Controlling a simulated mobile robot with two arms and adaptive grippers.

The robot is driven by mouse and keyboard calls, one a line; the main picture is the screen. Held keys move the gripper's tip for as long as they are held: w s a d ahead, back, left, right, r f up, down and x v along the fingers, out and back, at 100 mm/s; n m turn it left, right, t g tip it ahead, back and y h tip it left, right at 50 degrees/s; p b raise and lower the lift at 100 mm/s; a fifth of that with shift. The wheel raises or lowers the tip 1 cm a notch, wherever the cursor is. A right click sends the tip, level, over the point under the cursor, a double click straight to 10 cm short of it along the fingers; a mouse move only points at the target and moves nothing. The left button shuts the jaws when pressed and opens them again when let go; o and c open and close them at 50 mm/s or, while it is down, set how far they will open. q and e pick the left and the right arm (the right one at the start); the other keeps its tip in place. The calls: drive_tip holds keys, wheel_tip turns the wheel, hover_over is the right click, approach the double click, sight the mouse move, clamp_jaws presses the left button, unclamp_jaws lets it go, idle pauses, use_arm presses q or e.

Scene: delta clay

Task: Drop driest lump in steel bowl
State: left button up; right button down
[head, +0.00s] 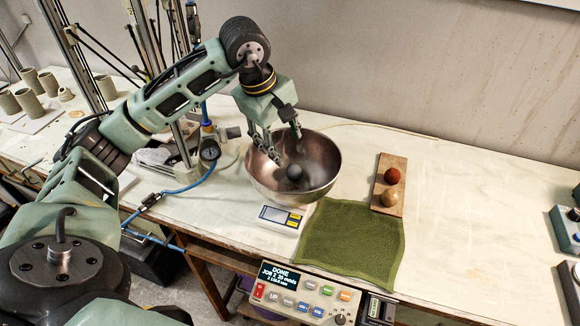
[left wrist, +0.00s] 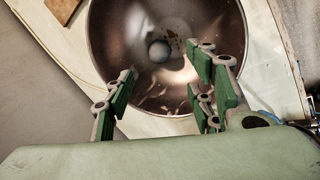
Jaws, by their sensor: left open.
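The steel bowl (head: 327,151) stands on the table, brown-silver and shiny inside; its inside also fills much of the left wrist view (left wrist: 108,40). A round dark grey lump (head: 295,172) is inside the bowl; in the left wrist view (left wrist: 159,51) it looks paler grey and lies near the bowl's middle. My left gripper (head: 288,150) is open over the bowl, its fingers spread and apart from the grey lump. A red-brown lump (head: 392,176) and a tan lump (head: 389,198) sit on a wooden board (head: 381,187) right of the bowl. My right gripper is not in view.
A small white scale (head: 282,219) is at the bowl's front. A green cloth (head: 350,242) lies right of it, above a control panel (head: 305,296) reading "DONE". A gauge (head: 210,151) with blue hose is left of the bowl. The table's right part is mostly clear.

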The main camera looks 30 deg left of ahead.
use_arm(q)
drive_tip(key=v, duration=0.9)
drive_tip(key=shift+r, duration=0.2)
drive_tip(key=shift+s, duration=0.1)
